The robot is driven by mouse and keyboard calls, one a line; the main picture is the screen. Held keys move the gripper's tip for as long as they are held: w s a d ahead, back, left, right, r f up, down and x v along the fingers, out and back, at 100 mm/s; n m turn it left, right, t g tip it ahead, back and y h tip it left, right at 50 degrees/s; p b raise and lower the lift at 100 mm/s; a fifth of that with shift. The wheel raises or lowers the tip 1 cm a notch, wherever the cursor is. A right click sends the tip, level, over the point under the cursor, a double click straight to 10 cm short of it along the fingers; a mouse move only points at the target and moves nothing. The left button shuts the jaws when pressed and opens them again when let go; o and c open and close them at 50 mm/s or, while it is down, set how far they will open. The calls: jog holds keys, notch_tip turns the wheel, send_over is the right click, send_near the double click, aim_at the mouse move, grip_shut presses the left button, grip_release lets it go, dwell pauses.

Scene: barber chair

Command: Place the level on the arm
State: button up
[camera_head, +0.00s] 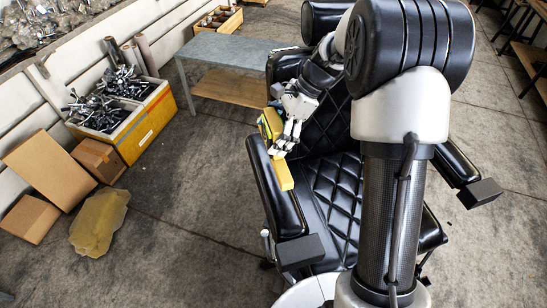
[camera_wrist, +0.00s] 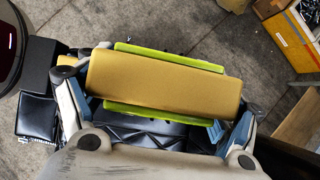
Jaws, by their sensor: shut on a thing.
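The level is a yellow bar (camera_head: 283,174) with green edging. My gripper (camera_head: 281,146) is shut on it, above the inner side of the left armrest (camera_head: 262,170) of the black barber chair. Green strips show along both long sides. I cannot tell whether the level touches the armrest. The gripper hides the level's middle in the head view. The quilted seat (camera_head: 335,195) lies to the right.
The right armrest (camera_head: 455,160) is empty. A grey bench (camera_head: 225,48) stands behind the chair. A yellow crate of metal parts (camera_head: 150,125), cardboard boxes (camera_head: 45,163) and a flat tan piece (camera_head: 98,222) lie at left. The floor between them and the chair is clear.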

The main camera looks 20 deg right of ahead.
notch_tip(320, 180, down, 10)
jog(key=shift+r, duration=0.2)
jog(key=shift+w+f, duration=0.15)
jog(key=shift+f, duration=0.1)
jog(key=shift+f, duration=0.2)
jog(key=o, duration=1.2)
jog(key=shift+r, duration=0.15)
